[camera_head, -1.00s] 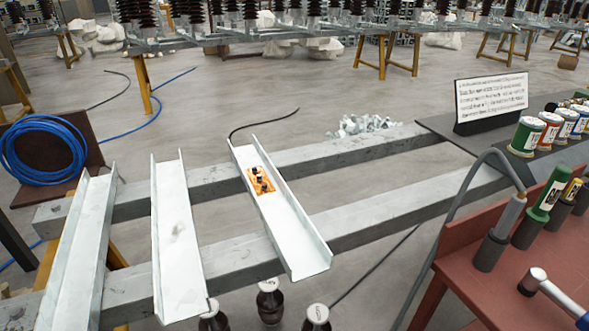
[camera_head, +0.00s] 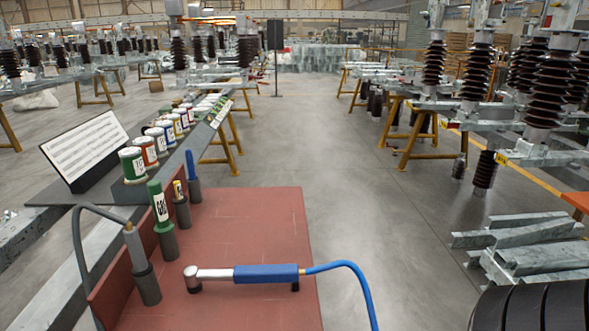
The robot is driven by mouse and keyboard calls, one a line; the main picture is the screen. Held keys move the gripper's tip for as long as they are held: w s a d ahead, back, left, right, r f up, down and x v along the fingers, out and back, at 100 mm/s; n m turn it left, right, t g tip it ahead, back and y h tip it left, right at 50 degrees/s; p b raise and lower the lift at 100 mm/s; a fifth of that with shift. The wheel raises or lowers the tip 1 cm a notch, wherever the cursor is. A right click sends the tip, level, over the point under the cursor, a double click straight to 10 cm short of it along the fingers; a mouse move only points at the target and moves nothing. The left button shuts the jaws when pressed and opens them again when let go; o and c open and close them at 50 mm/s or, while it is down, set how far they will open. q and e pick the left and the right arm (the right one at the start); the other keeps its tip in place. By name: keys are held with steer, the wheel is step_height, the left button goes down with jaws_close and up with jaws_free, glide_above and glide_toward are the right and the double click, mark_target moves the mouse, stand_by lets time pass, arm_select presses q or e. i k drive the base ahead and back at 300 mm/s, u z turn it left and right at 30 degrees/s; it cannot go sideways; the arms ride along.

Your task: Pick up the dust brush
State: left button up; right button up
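I cannot make out a dust brush for certain in the head view. Several upright holders stand along the left side of a red-topped table (camera_head: 262,225). They hold a grey tool with a cable (camera_head: 134,246), a green bottle (camera_head: 158,203), a small yellow-labelled item (camera_head: 179,190) and a slim blue item (camera_head: 190,165), too small to identify. A tool with a silver head and blue handle (camera_head: 265,273) lies across the table, with a blue hose leading off to the right. Neither of my grippers is in view.
A row of cans (camera_head: 150,139) and a white text panel (camera_head: 85,148) stand on a dark shelf (camera_head: 105,187) left of the table. Stacked metal channels (camera_head: 530,245) lie at the right. The grey floor (camera_head: 385,225) between is mostly clear.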

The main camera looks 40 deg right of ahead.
mark_target(190, 164)
steer(key=z, duration=3.05)
steer(key=i, duration=2.6)
steer(key=u, duration=2.3)
steer(key=i, duration=3)
steer(key=u, duration=2.4)
